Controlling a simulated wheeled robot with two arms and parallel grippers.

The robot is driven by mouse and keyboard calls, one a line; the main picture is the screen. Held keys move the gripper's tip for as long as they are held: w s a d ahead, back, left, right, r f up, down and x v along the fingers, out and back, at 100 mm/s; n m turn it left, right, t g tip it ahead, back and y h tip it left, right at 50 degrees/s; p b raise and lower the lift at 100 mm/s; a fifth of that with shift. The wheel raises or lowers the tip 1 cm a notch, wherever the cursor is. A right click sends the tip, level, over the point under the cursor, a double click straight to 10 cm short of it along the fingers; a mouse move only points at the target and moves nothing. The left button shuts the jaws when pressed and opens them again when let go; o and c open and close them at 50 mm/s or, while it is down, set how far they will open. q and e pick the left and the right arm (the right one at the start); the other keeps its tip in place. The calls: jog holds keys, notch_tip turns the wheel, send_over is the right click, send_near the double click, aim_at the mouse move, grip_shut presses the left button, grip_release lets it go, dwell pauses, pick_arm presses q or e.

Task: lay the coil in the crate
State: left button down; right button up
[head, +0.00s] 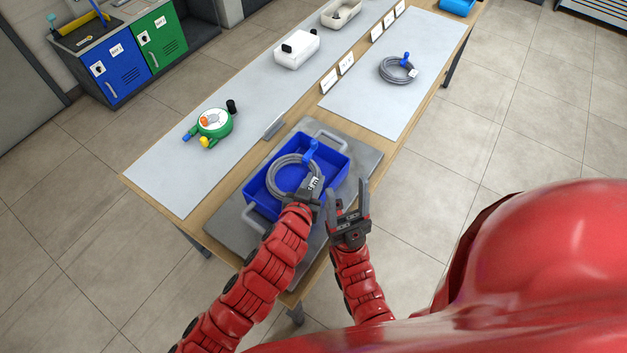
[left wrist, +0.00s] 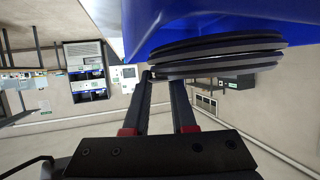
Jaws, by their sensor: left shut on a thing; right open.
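A grey coil (head: 273,178) with a blue end piece and a white tag is in my left gripper (head: 313,188), which is shut on its near right side. The coil lies over the opening of the blue crate (head: 337,164); I cannot tell whether it touches the crate floor. In the left wrist view the coil (left wrist: 218,58) crosses the fingertips of the left gripper (left wrist: 163,78), close to the blue crate wall (left wrist: 190,18). My right gripper (head: 349,207) is open and empty, just right of the crate's near side.
The crate stands on a grey board (head: 365,160) at the table's near end. A second grey coil (head: 397,72) lies on a pale mat (head: 385,110). A green round device (head: 213,123), a white container (head: 297,50) and small white cards (head: 329,80) are on the table.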

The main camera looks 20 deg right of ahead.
pick_arm(q)
jog(key=shift+f+b, duration=0.6)
jog(key=shift+f, duration=0.05)
jog(key=c, duration=0.7)
grip_release()
jog(key=shift+c, duration=0.2)
jog(key=shift+r, duration=0.15)
jog(key=shift+r+p, duration=0.25)
jog(key=shift+p, duration=0.2)
jog(key=shift+r+p, duration=0.5)
jog(key=shift+p, duration=0.05)
jog(key=p+v, duration=0.4)
jog(key=v, duration=0.7)
jog(key=shift+s+a, duration=0.2)
jog(key=shift+s, duration=0.2)
